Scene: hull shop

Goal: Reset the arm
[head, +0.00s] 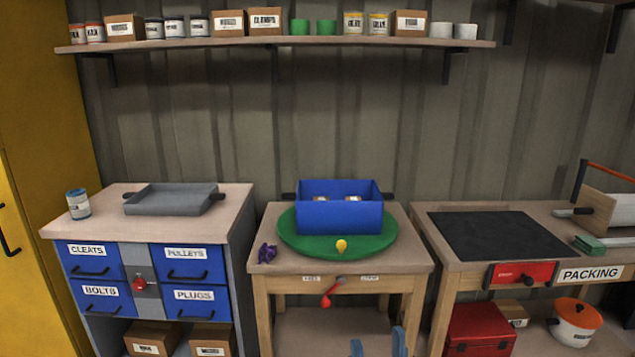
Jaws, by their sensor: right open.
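My right gripper (377,346) shows only as two blue fingertips at the bottom edge of the head view, apart with nothing between them. It is in front of the middle wooden table (283,268), below its top in the picture. The rest of the right arm is out of the picture. My left gripper is not in view.
On the middle table, a blue bin (340,218) holding cans stands on a green turntable (297,243); a purple item (267,253) lies left. A red-handled lever (330,294) hangs on the table front. A drawer cabinet (236,230) stands left, a packing bench (440,259) right.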

